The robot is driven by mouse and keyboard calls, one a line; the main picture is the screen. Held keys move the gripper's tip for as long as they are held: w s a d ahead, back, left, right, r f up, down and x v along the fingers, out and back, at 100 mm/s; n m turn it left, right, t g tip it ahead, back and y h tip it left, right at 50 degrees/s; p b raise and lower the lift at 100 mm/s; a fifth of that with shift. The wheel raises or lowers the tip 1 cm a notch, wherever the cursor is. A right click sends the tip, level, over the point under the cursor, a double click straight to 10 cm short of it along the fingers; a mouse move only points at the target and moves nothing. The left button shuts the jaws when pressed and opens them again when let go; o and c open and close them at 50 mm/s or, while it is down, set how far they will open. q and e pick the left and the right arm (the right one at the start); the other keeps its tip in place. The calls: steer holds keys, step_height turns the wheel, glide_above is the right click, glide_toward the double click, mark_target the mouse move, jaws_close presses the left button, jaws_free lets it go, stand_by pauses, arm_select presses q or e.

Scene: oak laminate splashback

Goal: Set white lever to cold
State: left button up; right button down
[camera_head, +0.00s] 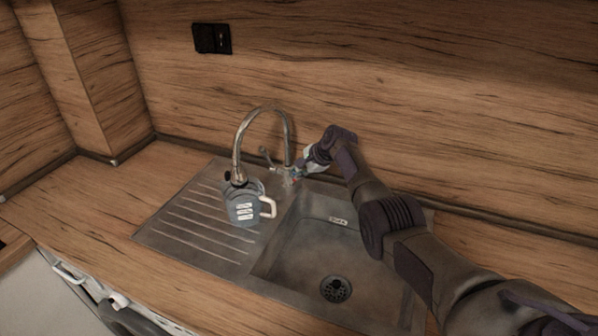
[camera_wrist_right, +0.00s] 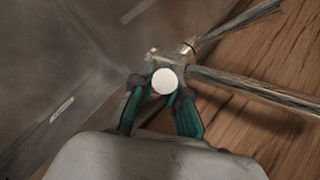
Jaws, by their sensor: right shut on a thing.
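The chrome tap (camera_head: 288,135) stands at the back of the sink, its curved spout arching to the left. My right gripper (camera_head: 299,170) reaches in from the right and is at the right side of the tap's base; its fingers are small in the head view. In the right wrist view, the round white end of the white lever (camera_wrist_right: 164,81) sits between the dark fingertips of my right gripper (camera_wrist_right: 162,89), which are shut on it. The chrome tap body (camera_wrist_right: 186,48) is just beyond it. The lever's angle is hard to tell. My left gripper is out of view.
A grey mug (camera_head: 240,208) with a white handle stands under the spout on the ribbed drainer (camera_head: 195,230). The sink basin (camera_head: 300,255) is empty. A dark socket (camera_head: 211,38) is on the wooden splashback. The worktop at left (camera_head: 110,205) is clear.

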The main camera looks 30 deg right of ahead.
steer(key=c, duration=1.4)
jaws_free()
steer(key=shift+d, duration=0.1)
steer(key=v, duration=1.2)
steer(key=shift+w, duration=0.1)
